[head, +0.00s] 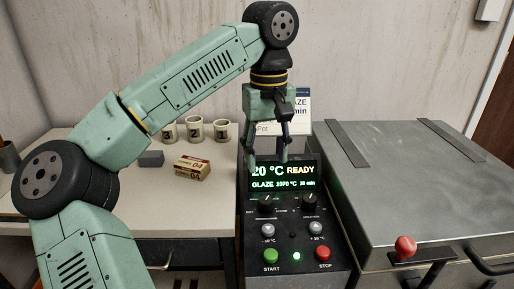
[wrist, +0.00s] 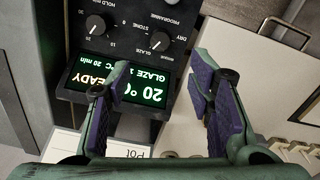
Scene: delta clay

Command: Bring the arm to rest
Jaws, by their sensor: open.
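My arm reaches in from the left of the head view and bends down at the wrist. My gripper (head: 267,157) hangs open and empty, pointing down in front of the upper part of the control panel's display (head: 284,176). In the wrist view its two purple-padded fingers (wrist: 150,88) stand well apart, with nothing between them. The display reads 20 °C READY and GLAZE 1070 °C 20 min. I cannot tell the exact gap between the fingers and the panel.
A grey metal kiln-like box (head: 420,170) with a red-knobbed lever (head: 405,247) fills the right. The panel has a green START button (head: 270,256) and a red STOP button (head: 323,254). On the pale table (head: 200,215) stand numbered cups (head: 196,128), a small carton (head: 192,167) and a grey block (head: 151,159).

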